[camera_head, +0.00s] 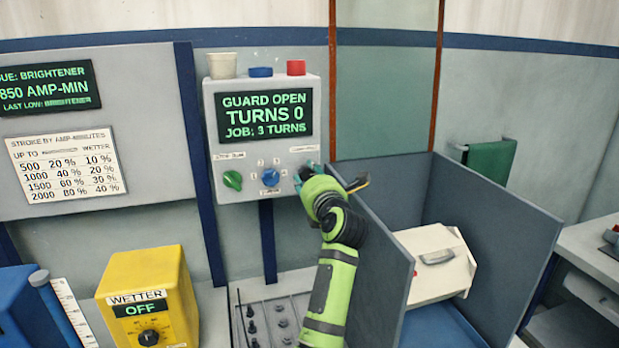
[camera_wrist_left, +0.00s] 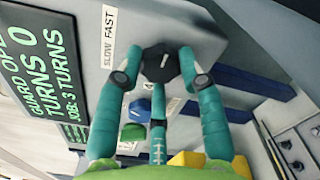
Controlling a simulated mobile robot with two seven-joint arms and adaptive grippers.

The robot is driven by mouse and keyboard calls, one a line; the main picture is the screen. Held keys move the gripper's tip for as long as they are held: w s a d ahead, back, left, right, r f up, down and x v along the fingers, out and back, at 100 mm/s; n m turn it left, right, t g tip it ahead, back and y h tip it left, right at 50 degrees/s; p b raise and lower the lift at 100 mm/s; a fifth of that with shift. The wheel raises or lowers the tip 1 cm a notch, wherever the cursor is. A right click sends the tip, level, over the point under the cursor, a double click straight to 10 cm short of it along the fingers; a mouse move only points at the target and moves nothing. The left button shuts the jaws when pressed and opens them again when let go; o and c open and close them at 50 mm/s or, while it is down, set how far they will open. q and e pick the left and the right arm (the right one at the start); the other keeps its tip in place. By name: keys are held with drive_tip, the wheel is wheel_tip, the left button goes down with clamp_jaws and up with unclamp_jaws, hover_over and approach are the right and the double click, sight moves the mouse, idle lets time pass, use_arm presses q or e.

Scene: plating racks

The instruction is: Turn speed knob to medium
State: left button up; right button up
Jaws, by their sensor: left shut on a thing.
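The grey control box (camera_head: 225,160) stands at the back with its screen (camera_head: 264,115) reading "GUARD OPEN, TURNS 0, JOB: 3 TURNS". The speed knob (camera_wrist_left: 161,64) is black and sits under a "SLOW FAST" label (camera_wrist_left: 109,36) in the left wrist view. It has a pale pointer mark; which setting it points at, I cannot tell. My left gripper (camera_head: 306,174) is at the box's lower right corner in the head view. Its teal fingers (camera_wrist_left: 162,76) are closed on the knob from both sides. The gripper mostly hides the knob in the head view. My right gripper is not in view.
A blue knob (camera_head: 270,178) and a green knob (camera_head: 232,180) sit left of my gripper on the same box. A grey-walled bin (camera_head: 380,225) stands close on the right. A yellow wetter box (camera_head: 150,285) is at the lower left.

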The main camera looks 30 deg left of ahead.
use_arm(q)
drive_tip(key=n+b, duration=0.3)
drive_tip(key=n, duration=0.1)
drive_tip(key=shift+f+b, duration=0.15)
drive_tip(key=shift+b, duration=0.2)
drive_tip(key=n+b, duration=0.9)
drive_tip(key=b, duration=0.1)
drive_tip(key=shift+n+b, duration=0.3)
drive_tip(key=shift+n, duration=0.1)
drive_tip(key=shift+r+n+b, duration=0.2)
drive_tip(key=shift+n+b, duration=1.3)
drive_tip(key=shift+n, duration=0.4)
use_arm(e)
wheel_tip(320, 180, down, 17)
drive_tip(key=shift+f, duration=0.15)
use_arm(q)
drive_tip(key=shift+r, duration=0.1)
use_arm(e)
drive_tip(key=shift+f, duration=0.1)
use_arm(q)
drive_tip(key=o, duration=1.2)
drive_tip(key=shift+c, duration=0.2)
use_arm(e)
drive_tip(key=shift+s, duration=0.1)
